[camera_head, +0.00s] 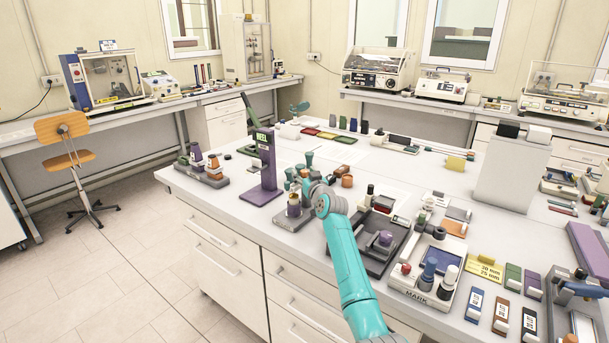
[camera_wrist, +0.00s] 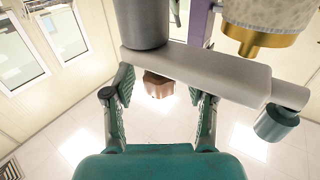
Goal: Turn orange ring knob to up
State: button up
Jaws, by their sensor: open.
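In the wrist view, a copper-orange knob (camera_wrist: 158,85) shows between the two fingers of my gripper (camera_wrist: 160,98), beneath a grey bar; it is probably the orange ring knob. Its upper part is hidden by the bar, and I cannot read its setting. The fingers are open and stand apart from it on both sides. In the head view my teal gripper (camera_head: 299,178) is low over the bench beside a small grey-based device (camera_head: 294,222). An orange-brown round piece (camera_head: 347,181) stands just right of my wrist; I cannot tell if it is the same knob.
A purple stand (camera_head: 268,165) rises close on the left of my gripper. A dark tray (camera_head: 376,252) and a MARK block (camera_head: 425,290) lie to the right. In the wrist view, a dark cylinder (camera_wrist: 142,22) and a gold-rimmed part (camera_wrist: 258,40) are near the fingers.

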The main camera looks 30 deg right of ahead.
grip_shut()
jog(key=shift+d+n+y, duration=0.1)
jog(key=shift+n+y, duration=0.5)
jog(key=shift+y, duration=0.3)
jog(key=shift+n+y, duration=1.6)
jog(key=shift+y, duration=1)
jog(key=shift+n+g+y, duration=0.3)
jog(key=shift+n+y, duration=1)
jog(key=shift+y, duration=0.6)
jog(key=shift+n+g+y, duration=0.3)
jog(key=shift+n+y, duration=0.2)
jog(key=shift+y, duration=0.2)
grip_release()
